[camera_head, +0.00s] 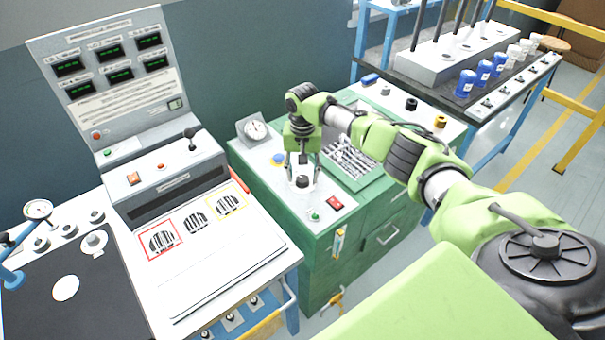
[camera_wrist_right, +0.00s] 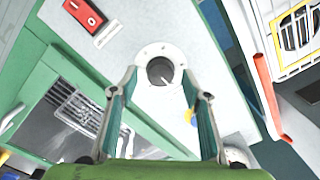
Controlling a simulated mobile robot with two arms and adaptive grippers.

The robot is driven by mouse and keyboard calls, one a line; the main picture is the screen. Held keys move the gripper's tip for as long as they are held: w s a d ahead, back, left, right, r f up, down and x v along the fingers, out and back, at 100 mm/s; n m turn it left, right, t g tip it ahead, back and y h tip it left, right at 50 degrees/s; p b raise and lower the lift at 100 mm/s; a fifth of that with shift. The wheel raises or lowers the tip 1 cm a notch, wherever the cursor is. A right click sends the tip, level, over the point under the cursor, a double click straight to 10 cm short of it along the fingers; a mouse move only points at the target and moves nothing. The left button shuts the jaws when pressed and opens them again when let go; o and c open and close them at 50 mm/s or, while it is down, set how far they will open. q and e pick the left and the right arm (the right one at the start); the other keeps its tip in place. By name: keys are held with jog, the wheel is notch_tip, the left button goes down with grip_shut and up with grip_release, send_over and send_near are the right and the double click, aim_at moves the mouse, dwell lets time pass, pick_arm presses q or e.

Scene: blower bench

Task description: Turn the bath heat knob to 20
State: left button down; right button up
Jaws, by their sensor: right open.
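A dark round knob (camera_head: 302,182) stands on the white top of the green cabinet, below my right gripper. In the right wrist view the knob (camera_wrist_right: 160,71) sits on a pale round dial plate (camera_wrist_right: 150,98), with a light pointer line on it. My right gripper (camera_head: 302,166) points down above the knob with its fingers apart. In the wrist view the two fingers (camera_wrist_right: 162,90) lie either side of the knob, and no contact with it shows. The dial's numbers are too small to read. My left gripper is not in view.
Near the knob are a red switch (camera_head: 334,203), a green button (camera_head: 314,216), a blue button (camera_head: 278,159) and a gauge (camera_head: 255,129). A basin with a rack (camera_head: 350,160) lies behind. A control console (camera_head: 165,180) stands to the left.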

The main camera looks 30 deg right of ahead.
jog(key=shift+f, duration=0.55)
jog(key=c, duration=1.1)
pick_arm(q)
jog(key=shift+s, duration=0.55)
